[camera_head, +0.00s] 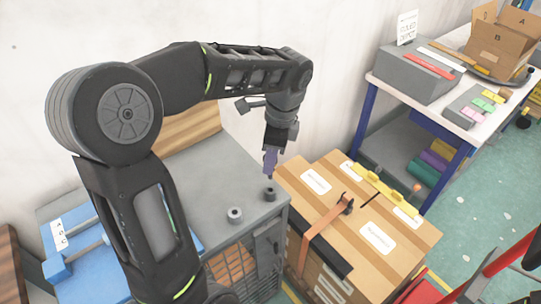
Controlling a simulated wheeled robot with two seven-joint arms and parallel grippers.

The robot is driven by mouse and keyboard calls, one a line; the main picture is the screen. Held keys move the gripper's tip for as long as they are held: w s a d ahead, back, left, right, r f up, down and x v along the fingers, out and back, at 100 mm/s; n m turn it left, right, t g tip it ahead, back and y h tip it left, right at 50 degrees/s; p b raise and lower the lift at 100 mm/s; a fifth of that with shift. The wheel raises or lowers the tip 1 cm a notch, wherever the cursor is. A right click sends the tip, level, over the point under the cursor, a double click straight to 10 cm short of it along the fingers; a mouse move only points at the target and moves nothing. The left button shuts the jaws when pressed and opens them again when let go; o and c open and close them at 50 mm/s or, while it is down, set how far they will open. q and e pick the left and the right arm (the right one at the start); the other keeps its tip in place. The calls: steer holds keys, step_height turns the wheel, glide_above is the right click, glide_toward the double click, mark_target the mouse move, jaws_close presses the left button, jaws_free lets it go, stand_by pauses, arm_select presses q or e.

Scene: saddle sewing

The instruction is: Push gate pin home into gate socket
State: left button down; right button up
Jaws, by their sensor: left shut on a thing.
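My left arm reaches in from the left, and its gripper (272,149) points down over the grey cabinet top (200,190). It is shut on a small purple-grey piece (270,162), which seems to be the gate pin and hangs roughly upright. A short dark round socket (270,194) stands on the cabinet top just below its tip. I cannot tell whether tip and socket touch. A lighter grey ring-shaped socket (235,215) stands to the left and nearer. Which one is the gate socket is not clear. My right gripper is out of view.
A strapped cardboard box (325,201) stands right of the cabinet. Behind it is a work table (455,100) with boxes and tools. A blue tray (85,270) lies at lower left, and a red frame (490,270) is at lower right.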

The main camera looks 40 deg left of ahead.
mark_target(271, 178)
arm_select(q)
steer(key=shift+f+b, duration=1.2)
steer(key=shift+f, duration=0.85)
steer(key=shift+p, duration=0.35)
steer(key=shift+f+b, duration=1.5)
steer(key=shift+f, duration=0.65)
steer(key=c, duration=1)
jaws_free()
steer(key=shift+o, duration=0.2)
